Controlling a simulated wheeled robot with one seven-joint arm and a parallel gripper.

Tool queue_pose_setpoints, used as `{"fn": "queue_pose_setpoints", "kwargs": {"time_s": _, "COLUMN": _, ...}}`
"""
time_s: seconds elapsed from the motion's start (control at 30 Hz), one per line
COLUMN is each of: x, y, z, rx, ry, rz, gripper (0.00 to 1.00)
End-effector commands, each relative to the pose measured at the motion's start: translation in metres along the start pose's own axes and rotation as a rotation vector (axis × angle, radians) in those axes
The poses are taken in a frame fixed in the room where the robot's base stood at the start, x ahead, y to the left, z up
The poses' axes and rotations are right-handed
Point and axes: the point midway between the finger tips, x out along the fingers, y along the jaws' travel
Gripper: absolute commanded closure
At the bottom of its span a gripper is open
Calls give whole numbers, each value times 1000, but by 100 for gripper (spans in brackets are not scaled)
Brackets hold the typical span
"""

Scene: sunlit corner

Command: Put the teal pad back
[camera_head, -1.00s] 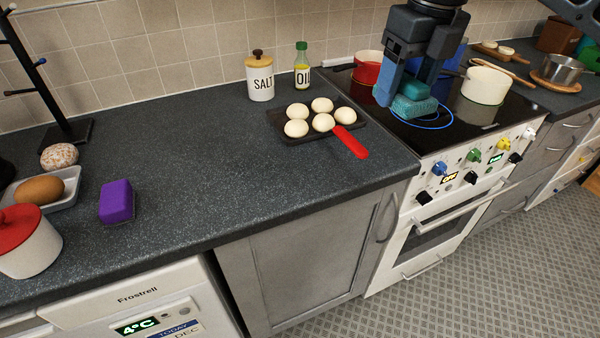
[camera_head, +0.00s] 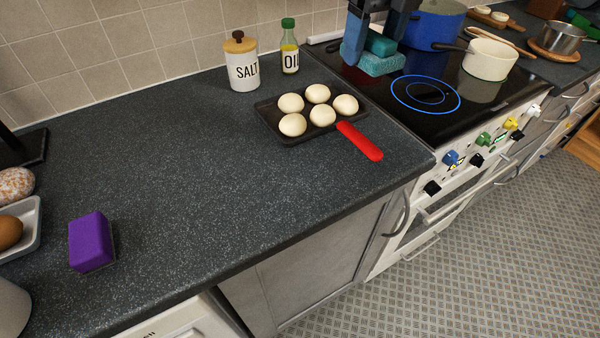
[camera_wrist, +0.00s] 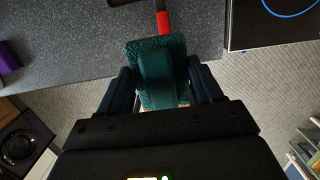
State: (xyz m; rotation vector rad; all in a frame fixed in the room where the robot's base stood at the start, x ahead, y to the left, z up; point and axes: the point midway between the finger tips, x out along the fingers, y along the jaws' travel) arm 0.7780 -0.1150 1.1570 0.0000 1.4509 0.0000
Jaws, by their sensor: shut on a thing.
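The teal pad (camera_head: 374,63) has a flat rough base and a smooth raised grip. My gripper (camera_head: 380,42) is shut on the raised grip, one dark finger on each side. In the head view they show in front of the far left part of the hob; the pad's exact height is hard to tell. In the wrist view the teal pad (camera_wrist: 155,75) sits between the fingers of my gripper (camera_wrist: 158,85), with the worktop and floor below.
A black tray of white balls with a red handle (camera_head: 360,141) lies near the worktop edge. The salt jar (camera_head: 242,70) and oil bottle (camera_head: 289,55) stand behind it. The hob (camera_head: 450,115) has a lit blue ring, a blue pot (camera_head: 432,28) and a cream pan (camera_head: 488,62). A purple block (camera_head: 91,241) lies left; mid-worktop is clear.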

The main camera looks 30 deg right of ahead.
Motion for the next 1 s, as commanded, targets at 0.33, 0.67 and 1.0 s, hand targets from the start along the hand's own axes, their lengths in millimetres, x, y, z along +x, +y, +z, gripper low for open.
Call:
{"fn": "queue_pose_setpoints", "kwargs": {"time_s": 0.33, "x": 26, "y": 0, "z": -3, "rx": 0, "ry": 0, "rz": 0, "gripper": 64}}
{"fn": "queue_pose_setpoints", "kwargs": {"time_s": 0.67, "x": 65, "y": 0, "z": -8, "rx": 0, "ry": 0, "rz": 0, "gripper": 64}}
{"fn": "queue_pose_setpoints", "kwargs": {"time_s": 1.0, "x": 100, "y": 1, "z": -12, "rx": 0, "ry": 0, "rz": 0, "gripper": 64}}
